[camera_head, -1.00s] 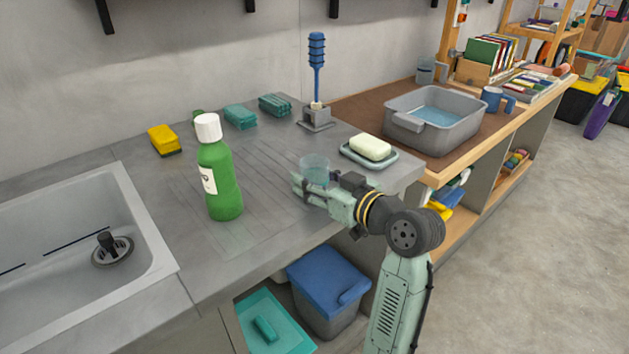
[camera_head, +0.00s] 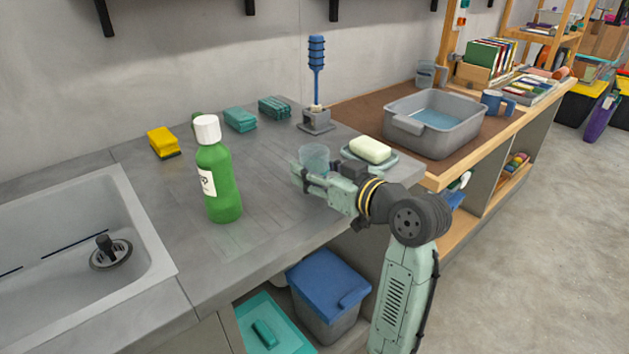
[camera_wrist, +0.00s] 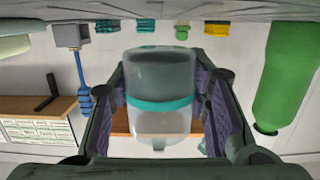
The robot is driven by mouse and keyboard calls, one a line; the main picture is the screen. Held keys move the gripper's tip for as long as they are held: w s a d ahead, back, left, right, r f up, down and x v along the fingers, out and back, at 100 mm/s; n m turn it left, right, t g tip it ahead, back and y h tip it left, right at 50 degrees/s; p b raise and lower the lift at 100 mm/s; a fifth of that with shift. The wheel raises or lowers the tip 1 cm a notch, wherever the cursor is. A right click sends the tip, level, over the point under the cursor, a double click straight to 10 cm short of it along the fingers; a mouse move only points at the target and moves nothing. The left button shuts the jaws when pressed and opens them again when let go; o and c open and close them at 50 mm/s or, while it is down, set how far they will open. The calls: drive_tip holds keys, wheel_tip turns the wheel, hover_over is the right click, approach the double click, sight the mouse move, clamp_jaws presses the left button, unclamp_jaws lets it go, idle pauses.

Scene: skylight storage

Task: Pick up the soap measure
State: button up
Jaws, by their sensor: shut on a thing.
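The soap measure (camera_head: 314,158) is a small clear cup with a teal tint. In the wrist view the soap measure (camera_wrist: 158,117) shows a teal band and sits between the two finger pads. My gripper (camera_head: 308,176) is shut on it, with a finger at each side. The cup appears slightly above the grey counter, near its front edge; the gap below it is hard to judge. The gripper hides part of its lower side in the head view.
A green bottle (camera_head: 219,180) stands left of my gripper. A soap bar (camera_head: 369,150) on a dish (camera_head: 386,163) lies close behind it to the right. A blue brush (camera_head: 317,70) stands in a holder (camera_head: 317,122) behind. Open counter lies between bottle and gripper.

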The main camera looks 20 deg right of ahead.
drive_tip(key=b+v, duration=0.1)
drive_tip(key=v, duration=0.4)
drive_tip(key=a+b+v, duration=0.1)
drive_tip(key=v, duration=0.4)
drive_tip(key=s+a+b+v, duration=0.1)
drive_tip(key=v, duration=0.5)
drive_tip(key=shift+a+f, duration=0.2)
drive_tip(key=shift+a, duration=0.05)
drive_tip(key=shift+c, duration=0.2)
drive_tip(key=o, duration=0.8)
drive_tip(key=shift+c, duration=0.2)
clamp_jaws()
